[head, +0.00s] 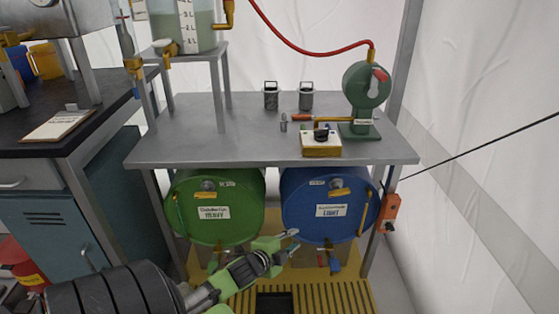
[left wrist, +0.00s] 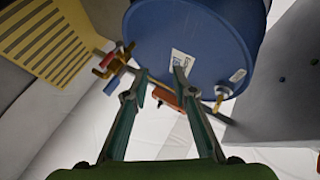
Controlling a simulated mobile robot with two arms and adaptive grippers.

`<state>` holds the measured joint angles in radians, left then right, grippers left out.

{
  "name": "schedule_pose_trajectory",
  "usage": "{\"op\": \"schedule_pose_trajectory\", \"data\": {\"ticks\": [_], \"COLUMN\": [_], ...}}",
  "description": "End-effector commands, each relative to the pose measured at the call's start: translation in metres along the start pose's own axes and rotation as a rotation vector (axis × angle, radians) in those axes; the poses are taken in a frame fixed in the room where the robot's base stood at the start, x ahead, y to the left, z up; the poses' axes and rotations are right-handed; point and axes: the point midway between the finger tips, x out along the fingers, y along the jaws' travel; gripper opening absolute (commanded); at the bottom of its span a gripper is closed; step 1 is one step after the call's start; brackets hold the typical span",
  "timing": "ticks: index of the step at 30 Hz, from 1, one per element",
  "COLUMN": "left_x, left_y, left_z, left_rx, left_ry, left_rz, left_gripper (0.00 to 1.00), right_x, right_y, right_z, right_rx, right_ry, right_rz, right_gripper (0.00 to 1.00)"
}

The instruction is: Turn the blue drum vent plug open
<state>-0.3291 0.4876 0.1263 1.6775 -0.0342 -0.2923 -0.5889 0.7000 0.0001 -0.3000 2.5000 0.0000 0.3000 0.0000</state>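The blue drum (head: 305,225) lies on its side under the grey table, its round face with a "LIGHT" label towards me. Its vent plug (head: 336,182) is a grey round fitting near the top of the face, with a yellow piece (head: 340,192) just below. In the left wrist view the drum (left wrist: 190,35) appears turned over, and the plug (left wrist: 237,75) shows at the lower right of its face. My left gripper (head: 294,240) is open and empty, in front of the drum's lower left, apart from the plug. My right gripper is not in view.
A green "HEAVY" drum (head: 215,225) lies left of the blue one. The grey table (head: 180,135) overhangs both drums. A tap with red and blue parts (head: 333,264) sits below the blue drum. An orange box (head: 389,210) is on the right table leg. A yellow grate (head: 330,298) lies below.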

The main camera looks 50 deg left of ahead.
Motion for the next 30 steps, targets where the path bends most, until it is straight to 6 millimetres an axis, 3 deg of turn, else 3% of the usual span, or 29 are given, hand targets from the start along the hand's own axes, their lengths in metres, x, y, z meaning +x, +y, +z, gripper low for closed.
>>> {"op": "schedule_pose_trajectory", "data": {"ticks": [1, 3, 15, 21, 30], "left_x": [-0.005, -0.009, -0.035, -0.043, -0.043], "left_y": [0.001, 0.01, 0.064, 0.08, 0.084], "left_z": [0.001, 0.005, 0.023, 0.026, 0.027], "left_rx": [-0.022, -0.049, -0.19, -0.222, -0.228], "left_ry": [-0.015, -0.033, -0.13, -0.153, -0.158], "left_rz": [0.022, 0.05, 0.187, 0.219, 0.224], "left_gripper": [0.25, 0.25, 0.25, 0.25, 0.25], "right_x": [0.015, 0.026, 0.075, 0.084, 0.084], "right_y": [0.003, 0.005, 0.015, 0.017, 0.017], "right_z": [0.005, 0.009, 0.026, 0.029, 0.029], "right_rx": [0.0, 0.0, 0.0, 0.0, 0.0], "right_ry": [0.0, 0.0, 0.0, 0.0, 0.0], "right_rz": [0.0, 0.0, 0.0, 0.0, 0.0], "right_gripper": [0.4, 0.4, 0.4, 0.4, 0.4]}}
